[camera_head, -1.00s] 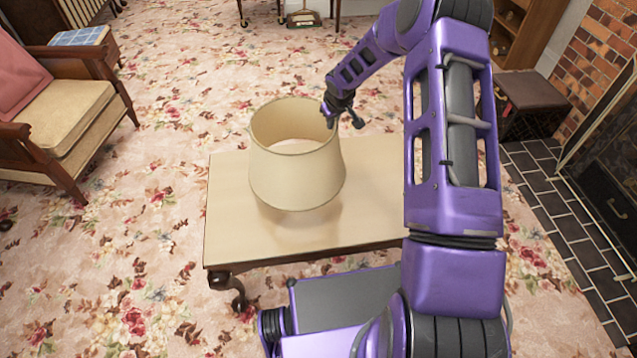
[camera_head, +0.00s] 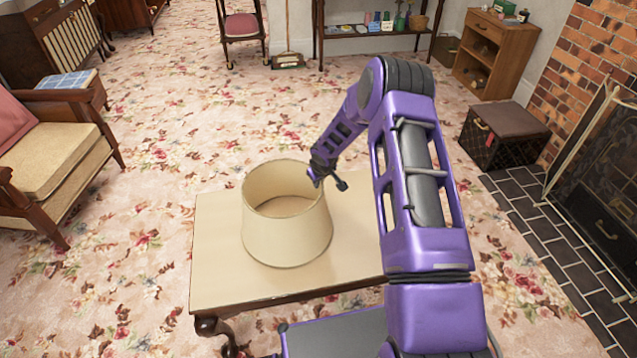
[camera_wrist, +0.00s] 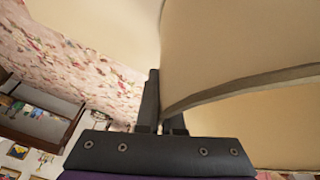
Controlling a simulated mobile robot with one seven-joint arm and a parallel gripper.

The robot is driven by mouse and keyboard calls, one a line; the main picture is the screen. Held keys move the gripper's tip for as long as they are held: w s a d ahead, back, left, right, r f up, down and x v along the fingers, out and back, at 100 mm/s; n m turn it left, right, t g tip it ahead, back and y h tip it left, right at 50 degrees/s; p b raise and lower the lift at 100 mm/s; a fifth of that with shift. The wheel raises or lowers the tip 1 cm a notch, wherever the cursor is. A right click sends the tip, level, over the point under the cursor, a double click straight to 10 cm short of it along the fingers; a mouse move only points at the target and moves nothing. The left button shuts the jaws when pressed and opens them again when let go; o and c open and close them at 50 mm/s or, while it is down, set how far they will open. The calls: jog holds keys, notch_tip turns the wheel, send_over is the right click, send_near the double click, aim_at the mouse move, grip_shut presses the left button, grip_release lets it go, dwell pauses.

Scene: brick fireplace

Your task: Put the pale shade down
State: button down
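The pale shade (camera_head: 287,232) is a wide cream lampshade, upright and open at the top, over the pale top of a low wooden table (camera_head: 222,275). Its lower rim looks to be at or very close to the tabletop; I cannot tell whether it fully touches. My gripper (camera_head: 317,180) is at the shade's upper rim on its right side. In the wrist view the shade (camera_wrist: 235,45) fills the right, and the fingers of my gripper (camera_wrist: 162,112) close on its edge. The fingertips are partly hidden by the shade.
The tabletop is otherwise bare. A cushioned armchair (camera_head: 55,160) stands at the left. A dark box (camera_head: 505,133) and a brick fireplace (camera_head: 590,55) are at the right. A shelf table (camera_head: 375,30) with small items stands at the back. Flowered carpet is open around the table.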

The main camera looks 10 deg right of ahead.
jog(key=c, duration=1.5)
grip_release()
jog(key=shift+f, duration=0.15)
jog(key=o, duration=0.4)
jog(key=shift+o, duration=0.2)
jog(key=shift+s+r, duration=0.1)
jog(key=shift+r, duration=0.5)
jog(key=p+v, duration=0.2)
jog(key=v, duration=0.9)
jog(key=shift+s+r, duration=0.1)
jog(key=shift+s, duration=0.05)
